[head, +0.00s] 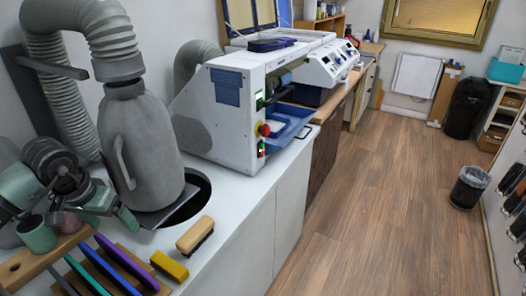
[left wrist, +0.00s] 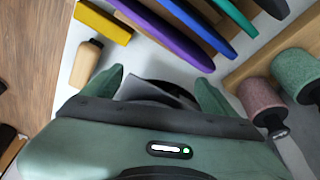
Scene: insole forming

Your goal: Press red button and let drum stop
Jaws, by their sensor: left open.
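A red button (head: 264,130) with yellow around it sits on the front edge of the white machine (head: 222,115). A blue roller-like part (head: 286,79), possibly the drum, shows in the machine's opening; I cannot tell whether it turns. My left gripper (head: 118,209) is at the left over the white counter, beside the grey vessel and well away from the button. In the left wrist view the gripper (left wrist: 160,88) has its green fingers apart, with nothing held between them. My right gripper is not in view.
The grey hose-fed vessel (head: 137,140) stands between my left gripper and the machine. A blue tray (head: 290,122) sticks out below the machine's opening.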

